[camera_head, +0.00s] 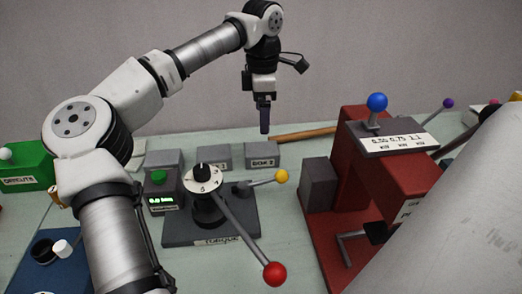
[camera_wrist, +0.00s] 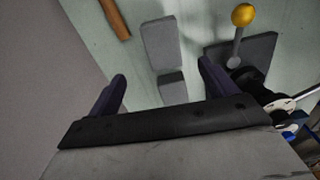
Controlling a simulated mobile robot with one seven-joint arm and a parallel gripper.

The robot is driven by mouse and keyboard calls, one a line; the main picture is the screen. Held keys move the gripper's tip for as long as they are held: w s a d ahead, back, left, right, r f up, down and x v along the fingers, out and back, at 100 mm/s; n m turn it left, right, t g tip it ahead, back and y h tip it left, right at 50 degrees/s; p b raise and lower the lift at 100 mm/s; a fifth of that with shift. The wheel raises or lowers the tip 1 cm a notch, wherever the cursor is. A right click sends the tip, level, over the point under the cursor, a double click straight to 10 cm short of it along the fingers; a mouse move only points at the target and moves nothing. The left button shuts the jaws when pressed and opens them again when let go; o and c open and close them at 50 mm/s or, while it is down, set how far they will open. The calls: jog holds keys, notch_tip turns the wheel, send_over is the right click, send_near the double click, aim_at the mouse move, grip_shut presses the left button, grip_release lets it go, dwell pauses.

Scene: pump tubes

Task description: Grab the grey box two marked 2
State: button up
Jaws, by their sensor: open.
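The grey box two (camera_head: 262,154) stands on the bench at the back, its front label reading BOX 2 in the head view. My gripper (camera_head: 264,131) is open and points down; in that view its tips show just above the box, apart from it as far as I can tell. In the wrist view the two dark fingers of my gripper (camera_wrist: 162,70) are spread with nothing held between them. A grey box (camera_wrist: 160,42), by its place near the wooden handle seemingly box two, lies ahead between them. No label is readable there.
Another small grey box (camera_head: 213,157) stands left of box two. A wooden handle (camera_head: 303,133) lies behind and right. The yellow-knobbed lever (camera_head: 281,176) on the torque stand is in front. The red press (camera_head: 350,185) with a blue knob rises at right.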

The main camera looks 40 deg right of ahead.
aim_at(262, 148)
jog(key=f+p, duration=0.1)
jog(key=f, duration=1)
jog(key=shift+s+a+f+p, duration=0.15)
jog(key=shift+a+f+p, duration=0.05)
jog(key=shift+f+p, duration=0.2)
jog(key=c, duration=1.2)
